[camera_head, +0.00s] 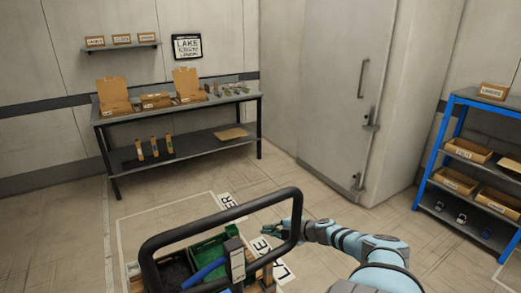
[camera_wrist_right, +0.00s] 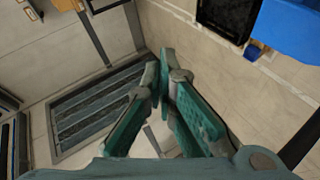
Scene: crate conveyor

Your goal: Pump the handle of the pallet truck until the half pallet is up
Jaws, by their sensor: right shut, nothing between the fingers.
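The pallet truck's black loop handle (camera_head: 222,208) stands tilted in the lower middle of the head view. My right gripper (camera_head: 268,229) shows through the loop, near its right side bar. The bar crosses in front of my right arm. In the right wrist view the teal fingers of my right gripper (camera_wrist_right: 164,66) are shut with nothing between them. I cannot tell whether the gripper touches the handle. The half pallet is mostly hidden under the load behind the handle, so its height cannot be judged. My left gripper is out of view.
A green crate (camera_head: 205,250) sits behind the handle. A grey table (camera_head: 180,106) with cardboard boxes stands at the back wall. A blue-framed shelf (camera_head: 439,140) with bins is at the right. A closed pale door (camera_head: 345,85) is between them. Floor in front of the door is clear.

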